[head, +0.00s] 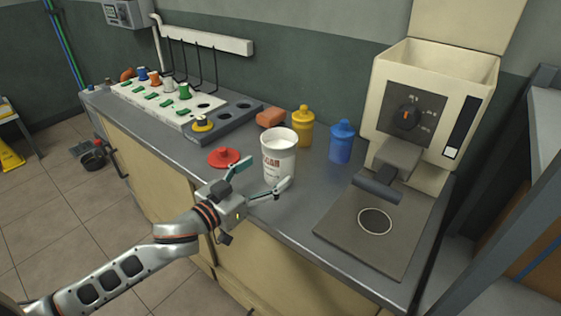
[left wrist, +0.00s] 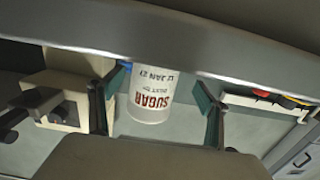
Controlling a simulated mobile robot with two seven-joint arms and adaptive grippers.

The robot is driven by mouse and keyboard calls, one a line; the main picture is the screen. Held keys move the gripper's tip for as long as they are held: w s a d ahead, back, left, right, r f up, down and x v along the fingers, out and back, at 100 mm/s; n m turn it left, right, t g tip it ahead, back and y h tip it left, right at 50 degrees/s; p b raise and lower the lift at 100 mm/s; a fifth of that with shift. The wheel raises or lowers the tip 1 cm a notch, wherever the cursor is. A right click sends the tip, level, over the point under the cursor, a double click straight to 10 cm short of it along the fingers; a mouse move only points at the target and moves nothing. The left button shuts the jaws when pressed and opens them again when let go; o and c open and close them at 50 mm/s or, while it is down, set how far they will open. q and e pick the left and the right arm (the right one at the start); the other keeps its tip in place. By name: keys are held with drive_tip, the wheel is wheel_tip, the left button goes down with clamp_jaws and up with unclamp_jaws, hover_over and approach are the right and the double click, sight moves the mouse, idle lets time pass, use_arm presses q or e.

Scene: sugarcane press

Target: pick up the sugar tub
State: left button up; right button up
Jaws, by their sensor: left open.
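The sugar tub (head: 279,158) is a white open-topped cup with red lettering, upright on the grey counter. In the left wrist view the tub (left wrist: 152,95) appears upside down, its "SUGAR" label facing the camera, between the two fingers. My left gripper (head: 262,180) is open at the counter's front edge, just in front of the tub. Its fingers (left wrist: 158,115) are spread to either side of the tub in the wrist picture; whether they reach around it I cannot tell. A red lid (head: 224,157) with a knob lies on the counter left of the tub. My right gripper is not in view.
A yellow bottle (head: 303,127) and a blue bottle (head: 341,142) stand behind and right of the tub. A cream machine (head: 433,105) with a flat base plate stands at the right. A rack (head: 165,106) with coloured items fills the left.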

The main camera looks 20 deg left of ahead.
sight(279, 161)
use_arm(q)
drive_tip(key=x, duration=0.4)
drive_tip(key=shift+d+r+b, duration=0.15)
drive_tip(key=shift+d+b, duration=0.2)
drive_tip(key=shift+d, duration=0.1)
drive_tip(key=shift+w+d, duration=0.15)
drive_tip(key=shift+w, duration=0.25)
drive_tip(key=shift+r, duration=0.1)
drive_tip(key=c, duration=1.6)
drive_tip(key=shift+c, duration=0.2)
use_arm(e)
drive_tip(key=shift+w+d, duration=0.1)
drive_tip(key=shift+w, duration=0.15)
use_arm(q)
drive_tip(key=shift+r, duration=0.2)
